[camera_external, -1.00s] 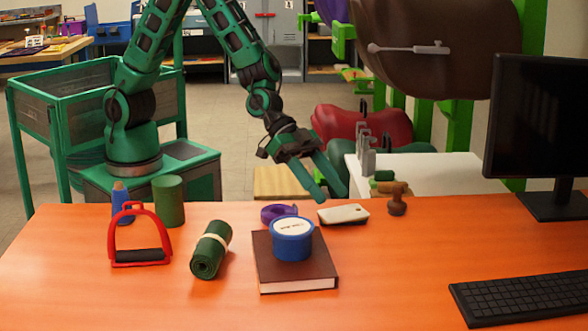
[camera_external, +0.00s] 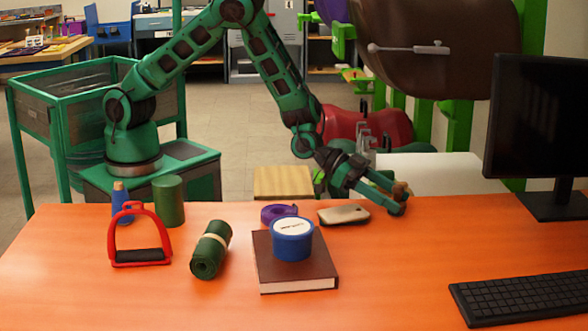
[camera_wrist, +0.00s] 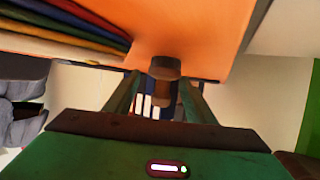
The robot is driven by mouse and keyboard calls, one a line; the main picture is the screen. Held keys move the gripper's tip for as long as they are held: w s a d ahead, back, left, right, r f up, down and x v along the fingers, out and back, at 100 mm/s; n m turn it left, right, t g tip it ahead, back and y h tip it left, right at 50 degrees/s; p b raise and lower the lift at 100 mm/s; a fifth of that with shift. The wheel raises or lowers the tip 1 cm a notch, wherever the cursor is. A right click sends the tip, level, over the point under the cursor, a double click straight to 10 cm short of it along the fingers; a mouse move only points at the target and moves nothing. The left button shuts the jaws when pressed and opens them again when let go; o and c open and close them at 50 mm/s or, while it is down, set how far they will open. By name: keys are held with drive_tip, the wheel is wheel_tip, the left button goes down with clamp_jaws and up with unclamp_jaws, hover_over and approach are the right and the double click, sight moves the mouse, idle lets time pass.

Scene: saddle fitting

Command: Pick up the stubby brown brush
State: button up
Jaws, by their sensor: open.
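The stubby brown brush (camera_external: 401,188) is at the far edge of the orange table, mostly hidden behind my gripper's fingers in the external view. In the wrist view the brush (camera_wrist: 164,68) shows a wide dark end and a narrower, lighter brown part towards me. My gripper (camera_external: 400,201) is open, low over the table edge, with its fingers reaching to either side of the brush. In the wrist view the fingers of my gripper (camera_wrist: 163,88) flank the narrow part, with visible gaps. I cannot tell whether either finger touches it.
A pale flat object (camera_external: 343,214) lies just left of my gripper. Further left are a purple ring (camera_external: 278,212), a blue tin (camera_external: 292,243) on a brown book (camera_external: 320,272), and a green roll (camera_external: 210,250). A monitor (camera_external: 540,125) stands right; the table between is clear.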

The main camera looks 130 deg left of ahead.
sight(401, 200)
drive_tip(key=shift+a+x, duration=0.15)
drive_tip(key=shift+x, duration=1.15)
drive_tip(key=shift+a+x, duration=0.1)
drive_tip(key=shift+x, duration=1.25)
drive_tip(key=shift+r, duration=0.2)
clamp_jaws()
drive_tip(key=c, duration=1.3)
unclamp_jaws()
drive_tip(key=shift+o, duration=0.2)
drive_tip(key=shift+s, duration=0.1)
